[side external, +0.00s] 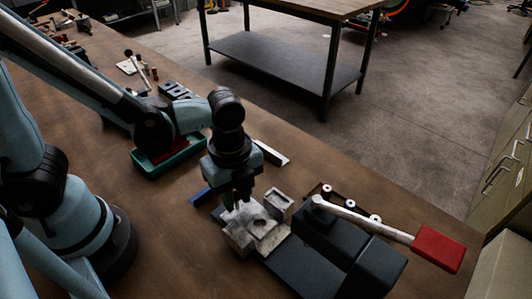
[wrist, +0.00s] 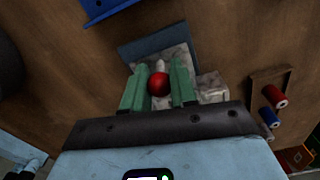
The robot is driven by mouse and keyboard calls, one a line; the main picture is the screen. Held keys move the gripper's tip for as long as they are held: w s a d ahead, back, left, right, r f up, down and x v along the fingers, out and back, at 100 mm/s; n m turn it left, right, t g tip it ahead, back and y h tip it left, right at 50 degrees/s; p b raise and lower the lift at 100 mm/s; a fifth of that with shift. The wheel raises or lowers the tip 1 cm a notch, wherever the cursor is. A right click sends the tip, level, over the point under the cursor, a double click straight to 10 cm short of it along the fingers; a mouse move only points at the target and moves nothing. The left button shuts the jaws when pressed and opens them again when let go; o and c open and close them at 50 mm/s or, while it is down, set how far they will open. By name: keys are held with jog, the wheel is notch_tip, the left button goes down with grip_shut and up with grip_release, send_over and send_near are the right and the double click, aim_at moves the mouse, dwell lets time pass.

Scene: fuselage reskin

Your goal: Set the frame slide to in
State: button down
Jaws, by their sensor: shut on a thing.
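A pale, worn metal fixture (side external: 240,238) stands on the bench, beside a dark machine body. In the wrist view a red ball knob (wrist: 159,83) sits between the two green fingers of my gripper (wrist: 161,88), over the pale metal (wrist: 180,58) of the fixture. My gripper (side external: 238,203) points down onto the fixture in the side view and is shut on the red knob. The gripper hides the knob in the side view. Which part is the frame slide, and its position, I cannot tell clearly.
A dark machine body (side external: 325,240) carries a long lever with a red handle (side external: 438,249) at right. A tray of spools (side external: 347,204) lies behind it. A green tray (side external: 150,168) and a pale bar (side external: 270,153) lie behind the gripper. The bench front is bare.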

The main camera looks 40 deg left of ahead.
aim_at(261, 228)
jog(key=d, duration=0.6)
jog(key=shift+d, duration=0.35)
jog(key=c, duration=0.9)
grip_release()
jog(key=shift+c, duration=0.2)
notch_tip(261, 228, up, 12)
jog(key=shift+o, duration=0.4)
